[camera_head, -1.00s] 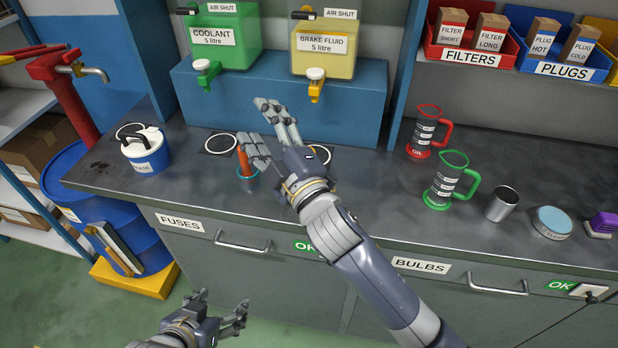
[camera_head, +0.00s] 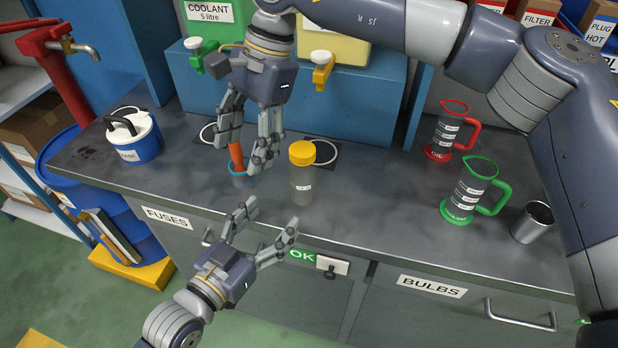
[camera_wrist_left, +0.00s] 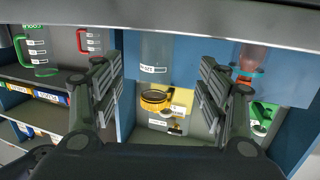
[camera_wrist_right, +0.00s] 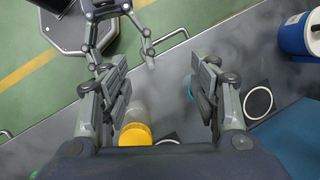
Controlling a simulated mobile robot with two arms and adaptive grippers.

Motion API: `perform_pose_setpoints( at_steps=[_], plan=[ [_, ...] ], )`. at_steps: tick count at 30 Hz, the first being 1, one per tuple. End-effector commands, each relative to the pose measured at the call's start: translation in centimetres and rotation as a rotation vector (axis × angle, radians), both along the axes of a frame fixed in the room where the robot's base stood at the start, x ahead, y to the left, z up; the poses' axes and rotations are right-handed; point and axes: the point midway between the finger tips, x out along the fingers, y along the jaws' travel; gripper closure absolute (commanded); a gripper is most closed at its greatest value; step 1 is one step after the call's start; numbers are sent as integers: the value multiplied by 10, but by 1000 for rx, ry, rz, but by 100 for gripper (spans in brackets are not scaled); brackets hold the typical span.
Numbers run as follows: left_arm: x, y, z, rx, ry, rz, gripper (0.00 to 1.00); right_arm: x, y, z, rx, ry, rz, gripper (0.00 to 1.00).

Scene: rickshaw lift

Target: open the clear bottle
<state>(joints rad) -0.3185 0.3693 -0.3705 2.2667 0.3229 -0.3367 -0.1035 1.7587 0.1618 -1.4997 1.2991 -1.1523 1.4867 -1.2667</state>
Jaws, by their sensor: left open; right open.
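The clear bottle (camera_head: 301,188) with a yellow cap (camera_head: 302,153) stands upright near the counter's front edge. My left gripper (camera_head: 272,215) is open and empty, low in front of that edge. In the left wrist view the bottle (camera_wrist_left: 156,62) and its yellow cap (camera_wrist_left: 155,101) show between the open fingers, apart from them. My right gripper (camera_head: 247,160) is open, pointing down over the counter left of the bottle. In the right wrist view the cap (camera_wrist_right: 135,134) shows between the open fingers, nearer the left one. No contact is clear.
Green (camera_head: 468,190) and red (camera_head: 450,130) jugs and a metal cup (camera_head: 533,222) stand right. A blue-white container (camera_head: 133,136) stands left. Dispensers (camera_head: 215,22) are behind.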

Motion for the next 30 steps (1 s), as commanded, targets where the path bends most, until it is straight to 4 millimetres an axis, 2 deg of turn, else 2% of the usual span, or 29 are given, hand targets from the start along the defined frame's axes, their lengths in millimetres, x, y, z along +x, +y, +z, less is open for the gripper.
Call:
perform_pose_setpoints(
  at_steps=[1,3,6,8,13,24,30],
  plan=[
    [1,-1,0,-10,-19,-5,32,14,-23,7,-85,-56,2,44],
    [1,-3,3,-25,-42,-11,32,27,-50,17,-185,-105,6,44],
    [1,-4,7,-39,-63,-15,32,37,-75,28,-276,-141,5,44],
    [2,-5,8,-43,-69,-17,32,40,-82,33,-304,-151,5,44],
    [15,-13,10,-49,-74,-16,32,41,-87,36,-320,-154,6,44],
    [69,-49,11,-47,-73,-16,32,40,-86,35,-316,-153,5,44],
    [87,-61,10,-46,-71,-17,32,40,-86,35,-316,-153,5,44]
  ],
)
